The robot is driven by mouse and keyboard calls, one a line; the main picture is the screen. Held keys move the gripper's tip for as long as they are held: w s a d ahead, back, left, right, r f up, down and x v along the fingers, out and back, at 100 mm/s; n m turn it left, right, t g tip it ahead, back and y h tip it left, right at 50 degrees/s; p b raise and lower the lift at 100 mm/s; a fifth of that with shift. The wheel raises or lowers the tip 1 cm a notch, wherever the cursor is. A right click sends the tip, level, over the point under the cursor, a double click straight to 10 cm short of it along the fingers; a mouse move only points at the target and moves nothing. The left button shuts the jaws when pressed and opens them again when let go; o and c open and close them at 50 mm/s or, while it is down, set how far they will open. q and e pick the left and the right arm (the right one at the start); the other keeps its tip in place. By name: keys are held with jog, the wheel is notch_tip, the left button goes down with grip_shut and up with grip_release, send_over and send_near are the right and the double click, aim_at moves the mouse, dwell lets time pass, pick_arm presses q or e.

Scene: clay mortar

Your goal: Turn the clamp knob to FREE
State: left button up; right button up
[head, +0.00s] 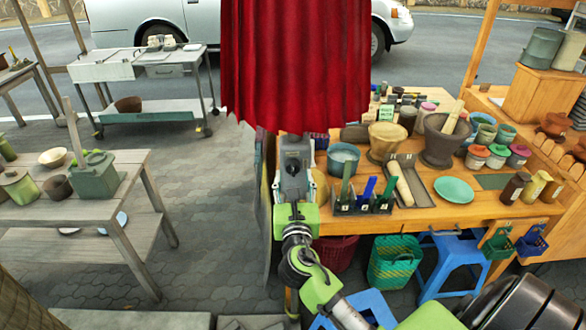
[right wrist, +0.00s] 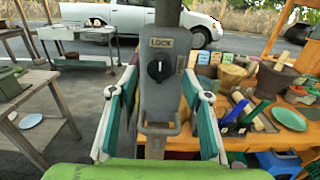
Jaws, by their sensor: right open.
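The grey clamp body (right wrist: 160,115) stands upright on a pole in the right wrist view. A round black knob (right wrist: 158,70) is on its face, under a plate reading LOCK. The knob's pale mark points up toward that plate. A second small label is at the right edge, too small to read. My right gripper (right wrist: 160,92) is open, with one finger on each side of the clamp body; contact with the knob does not show. In the head view the clamp (head: 293,158) is just beyond my right gripper (head: 296,190), under a red cloth. My left gripper is not in view.
A wooden stall table (head: 440,218) with bowls, jars and a mortar (head: 440,140) is to the right. A slatted table (head: 95,212) is at left. The red cloth (head: 295,70) hangs above the clamp. Paving between the left table and clamp is clear.

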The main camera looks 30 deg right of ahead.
aim_at(293, 167)
jog(key=shift+x, duration=1.45)
jog(key=c, duration=1.1)
